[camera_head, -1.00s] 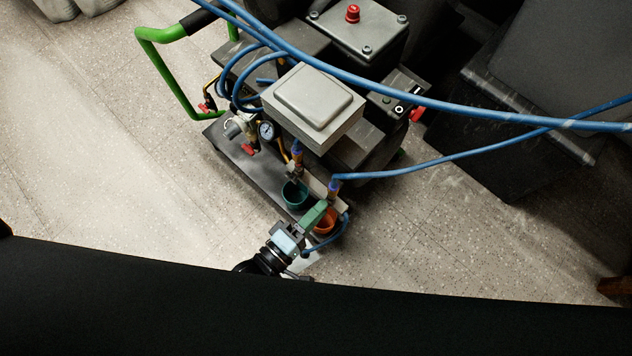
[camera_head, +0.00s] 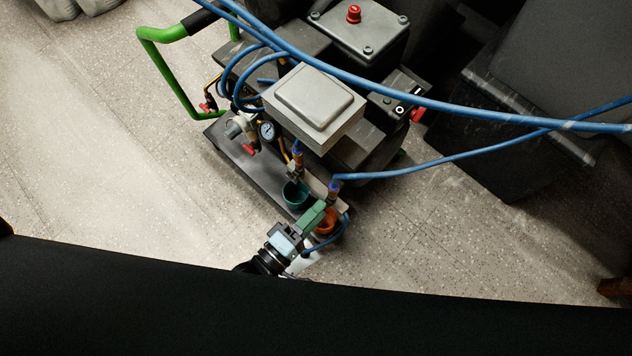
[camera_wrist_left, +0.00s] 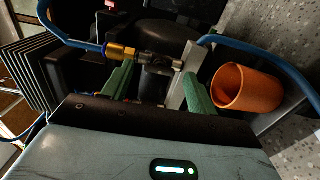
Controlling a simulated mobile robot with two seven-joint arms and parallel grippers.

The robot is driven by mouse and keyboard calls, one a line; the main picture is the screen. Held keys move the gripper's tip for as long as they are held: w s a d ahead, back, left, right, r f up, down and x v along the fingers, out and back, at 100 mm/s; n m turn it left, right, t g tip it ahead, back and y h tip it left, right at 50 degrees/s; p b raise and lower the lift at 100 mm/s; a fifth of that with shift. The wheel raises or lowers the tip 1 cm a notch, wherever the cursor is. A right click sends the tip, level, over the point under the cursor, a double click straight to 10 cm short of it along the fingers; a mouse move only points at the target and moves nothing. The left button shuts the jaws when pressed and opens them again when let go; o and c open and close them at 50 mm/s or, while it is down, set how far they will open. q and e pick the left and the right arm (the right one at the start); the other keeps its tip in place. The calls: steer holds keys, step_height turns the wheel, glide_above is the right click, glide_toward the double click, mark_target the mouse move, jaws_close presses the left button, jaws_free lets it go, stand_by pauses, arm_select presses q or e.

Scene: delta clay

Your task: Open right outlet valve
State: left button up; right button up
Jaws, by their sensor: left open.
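The right outlet valve (camera_head: 334,190) is at the front end of the machine, with a blue hose running off to the right. In the left wrist view its metal fitting (camera_wrist_left: 158,62) and brass collar (camera_wrist_left: 120,51) lie crosswise just beyond my fingers. My left gripper (camera_head: 316,212) has green fingers and is beside the valve. In the left wrist view the gripper (camera_wrist_left: 158,80) is open, with one finger on each side of the fitting's middle. Whether a finger touches the fitting cannot be told. The valve's handle is not clearly visible. My right gripper is not in view.
An orange cup (camera_head: 327,222) is close beside my left gripper; it also shows in the left wrist view (camera_wrist_left: 246,89). A teal cup (camera_head: 295,194) stands left of it. A pressure gauge (camera_head: 267,131) and red-handled valves are farther left. Blue hoses cross above. Open floor lies left.

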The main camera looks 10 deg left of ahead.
arm_select(q)
steer(key=p+v, duration=0.2)
steer(key=v, duration=0.5)
steer(key=shift+s, duration=0.15)
steer(key=shift+a, duration=0.1)
